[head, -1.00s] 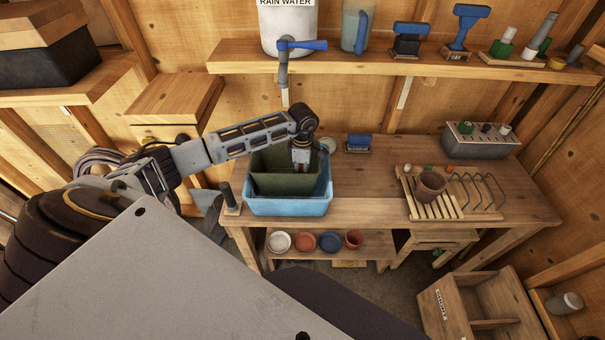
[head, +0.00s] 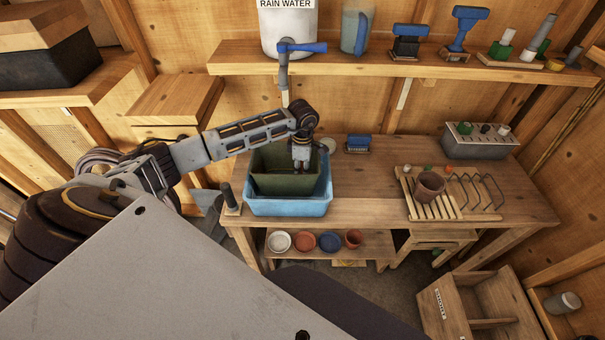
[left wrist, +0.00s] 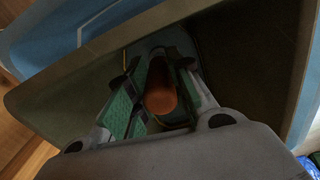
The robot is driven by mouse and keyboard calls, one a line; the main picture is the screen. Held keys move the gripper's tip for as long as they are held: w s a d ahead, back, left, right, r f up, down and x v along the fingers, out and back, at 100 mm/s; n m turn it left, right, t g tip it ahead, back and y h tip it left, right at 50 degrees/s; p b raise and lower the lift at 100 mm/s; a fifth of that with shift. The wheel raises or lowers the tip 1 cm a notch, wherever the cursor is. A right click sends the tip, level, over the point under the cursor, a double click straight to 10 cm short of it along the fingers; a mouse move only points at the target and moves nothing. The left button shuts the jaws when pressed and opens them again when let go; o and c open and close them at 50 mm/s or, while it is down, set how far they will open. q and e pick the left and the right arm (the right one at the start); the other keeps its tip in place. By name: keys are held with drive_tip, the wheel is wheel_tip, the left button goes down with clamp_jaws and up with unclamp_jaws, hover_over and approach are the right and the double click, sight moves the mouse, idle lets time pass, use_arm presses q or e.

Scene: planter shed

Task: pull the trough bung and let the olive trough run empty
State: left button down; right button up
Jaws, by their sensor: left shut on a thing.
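The olive trough (head: 285,185) sits inside a blue basin (head: 288,207) on the left part of the bench. My left gripper (head: 301,167) points down into the trough near its right end. In the left wrist view the gripper (left wrist: 158,92) is shut on an orange-brown cylindrical bung (left wrist: 161,98), between its green-faced fingers. The trough's dark inner wall (left wrist: 80,95) surrounds it there. I cannot tell whether the bung is seated in a hole or clear of it, nor how much water is in the trough. My right gripper is not in view.
A rain-water container (head: 288,32) with a blue-handled tap (head: 300,46) stands on the shelf above the trough. A blue-topped brush (head: 358,142) lies right of the basin. The bench between is mostly clear.

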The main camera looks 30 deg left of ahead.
sight(302, 163)
use_arm(q)
drive_tip(key=shift+r+p, duration=0.65)
drive_tip(key=shift+r, duration=0.8)
drive_tip(key=shift+r, duration=0.1)
idle(1.9)
